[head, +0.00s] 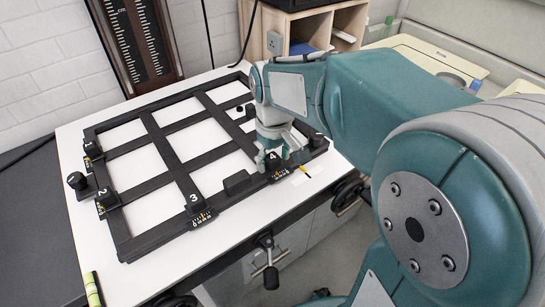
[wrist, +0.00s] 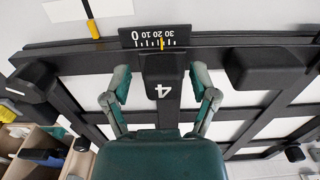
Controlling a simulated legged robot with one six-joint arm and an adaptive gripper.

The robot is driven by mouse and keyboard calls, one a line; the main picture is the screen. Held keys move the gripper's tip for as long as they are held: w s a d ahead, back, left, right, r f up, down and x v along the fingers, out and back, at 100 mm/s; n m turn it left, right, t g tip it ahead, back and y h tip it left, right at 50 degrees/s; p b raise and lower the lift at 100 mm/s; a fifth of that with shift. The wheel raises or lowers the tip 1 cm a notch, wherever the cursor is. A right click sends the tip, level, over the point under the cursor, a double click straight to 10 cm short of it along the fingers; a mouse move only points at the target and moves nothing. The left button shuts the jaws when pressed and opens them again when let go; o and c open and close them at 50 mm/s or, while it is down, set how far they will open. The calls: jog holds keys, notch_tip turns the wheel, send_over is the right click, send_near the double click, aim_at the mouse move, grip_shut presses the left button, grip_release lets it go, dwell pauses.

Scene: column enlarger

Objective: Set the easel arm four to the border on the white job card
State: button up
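Easel arm four's black block, marked 4 (wrist: 163,75), sits on the easel's front rail and also shows in the head view (head: 272,157). My gripper (wrist: 160,82) is open, one finger on each side of this block, with gaps between. It also shows in the head view (head: 273,160), low over the front rail. Beside the block is a black scale (wrist: 155,37) with white numbers and a yellow pointer mark near its middle; I cannot read the exact value. The white job card (wrist: 85,8) lies past the rail, partly cut off; its writing is not legible.
The black easel frame (head: 150,185) lies on a white board, with arms 2 (head: 104,195) and 3 (head: 197,207) at its left and front. A yellow pencil-like stick (wrist: 92,29) touches the card. A black block (wrist: 262,68) stands on the rail nearby. A wooden cubby (head: 300,30) stands behind.

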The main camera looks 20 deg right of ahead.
jog(key=shift+r, duration=0.1)
notch_tip(320, 180, up, 12)
dwell(0.5)
jog(key=shift+w, duration=0.1)
